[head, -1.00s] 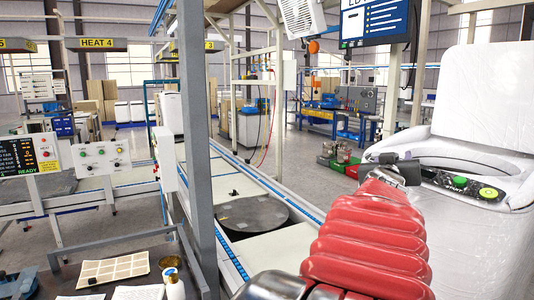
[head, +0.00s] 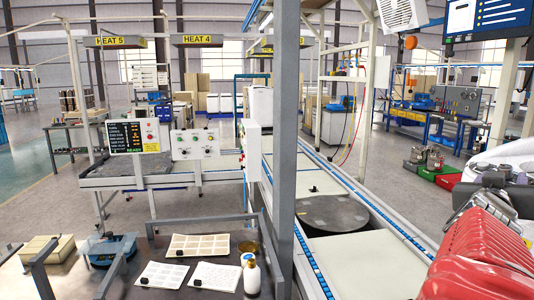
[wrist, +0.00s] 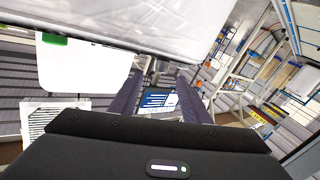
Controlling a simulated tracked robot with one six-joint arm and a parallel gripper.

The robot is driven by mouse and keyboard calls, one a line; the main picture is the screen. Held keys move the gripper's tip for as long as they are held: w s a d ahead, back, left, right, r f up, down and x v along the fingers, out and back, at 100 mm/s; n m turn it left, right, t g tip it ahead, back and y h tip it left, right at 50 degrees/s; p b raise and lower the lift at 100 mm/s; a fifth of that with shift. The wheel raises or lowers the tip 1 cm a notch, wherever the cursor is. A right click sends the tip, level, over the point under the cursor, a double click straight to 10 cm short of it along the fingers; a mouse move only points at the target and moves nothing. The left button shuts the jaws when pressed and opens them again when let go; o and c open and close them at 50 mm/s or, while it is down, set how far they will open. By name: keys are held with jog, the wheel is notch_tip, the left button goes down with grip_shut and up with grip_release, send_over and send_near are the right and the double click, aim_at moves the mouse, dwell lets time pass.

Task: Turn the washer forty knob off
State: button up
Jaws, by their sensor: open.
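No knob in the current views is readably labelled washer forty. At the right edge of the head view, a white plastic-wrapped machine (head: 512,152) shows only in part, behind my arm; its panel is out of view or hidden. My gripper (head: 490,180) is in front of it and partly cut off by the angle. In the wrist view my gripper (wrist: 160,88) is open, with two dark fingers spread and nothing between them. A white control box (head: 195,143) with small knobs stands at the left, far from my gripper; its labels are too small to read.
A grey post (head: 286,120) rises mid-view. A conveyor (head: 350,255) with a dark round plate (head: 332,213) runs beside it. A dark table (head: 200,245) with sheets and a white bottle (head: 251,275) is in front. Open floor (head: 40,190) lies at the left.

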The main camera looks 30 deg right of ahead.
jog(key=shift+s+a, duration=0.15)
jog(key=shift+a, duration=0.3)
jog(key=w+a+r+n+t, duration=0.1)
jog(key=w+a+t, duration=0.1)
jog(key=w+a, duration=0.45)
jog(key=w+a+r+n+t+y, duration=0.1)
jog(key=w+a, duration=0.2)
jog(key=w, duration=0.7)
jog(key=w+a+r+n+t, duration=0.1)
jog(key=w+a+t, duration=0.1)
jog(key=w+a, duration=0.45)
jog(key=s+a+f+n+g+y, duration=0.15)
jog(key=a+f+n+y, duration=0.25)
jog(key=a+f+y, duration=1)
jog(key=s+a+f+n+y, duration=0.1)
jog(key=s+a+f+n, duration=0.2)
jog(key=a+f, duration=0.5)
jog(key=s+a+f+n+y, duration=0.2)
jog(key=a+f, duration=0.6)
jog(key=a, duration=0.8)
jog(key=shift+s+a+f+n+g, duration=0.15)
jog(key=shift+s+a+n+g, duration=0.15)
jog(key=shift+s+n, duration=0.35)
jog(key=shift+w, duration=0.15)
jog(key=shift+c, duration=0.3)
